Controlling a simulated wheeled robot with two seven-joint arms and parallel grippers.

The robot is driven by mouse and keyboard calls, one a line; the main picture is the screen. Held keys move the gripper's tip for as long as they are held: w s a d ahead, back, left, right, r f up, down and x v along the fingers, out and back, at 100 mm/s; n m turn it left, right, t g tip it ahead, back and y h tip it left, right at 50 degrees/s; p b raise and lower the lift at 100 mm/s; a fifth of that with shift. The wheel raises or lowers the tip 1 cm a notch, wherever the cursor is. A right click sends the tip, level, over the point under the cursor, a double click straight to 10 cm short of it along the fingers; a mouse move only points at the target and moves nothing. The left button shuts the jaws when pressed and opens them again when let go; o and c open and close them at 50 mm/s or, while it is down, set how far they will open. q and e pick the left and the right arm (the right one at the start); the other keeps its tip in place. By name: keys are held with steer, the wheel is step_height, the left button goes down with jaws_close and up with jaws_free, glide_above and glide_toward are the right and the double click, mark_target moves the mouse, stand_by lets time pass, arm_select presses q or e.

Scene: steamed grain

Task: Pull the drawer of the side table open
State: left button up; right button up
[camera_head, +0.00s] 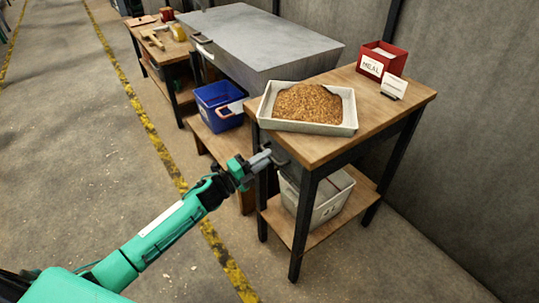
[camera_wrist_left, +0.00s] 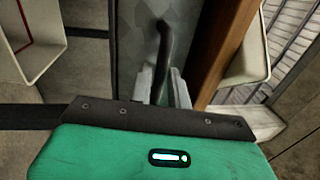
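The side table (camera_head: 387,128) has a wooden top and dark legs and stands at the right in the head view. Its drawer front is under the top on the near left side, and the drawer looks shut, though my gripper partly covers it. The dark drawer handle (camera_head: 279,154) shows at that side; in the left wrist view the handle (camera_wrist_left: 164,42) runs down between my fingers. My left gripper (camera_head: 266,160) is at the handle, with its two grey fingers (camera_wrist_left: 163,88) close on either side of it. My right gripper is in neither view.
A tray of grain (camera_head: 348,110), a red meal box (camera_head: 371,67) and a white card (camera_head: 394,86) stand on the top. A pale bin (camera_head: 325,208) sits on the lower shelf. A blue bin (camera_head: 207,97) is behind. The floor at the left is clear.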

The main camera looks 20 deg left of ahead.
arm_select(q)
steer(key=shift+x, duration=1.1)
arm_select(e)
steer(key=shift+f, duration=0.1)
arm_select(q)
jaws_close()
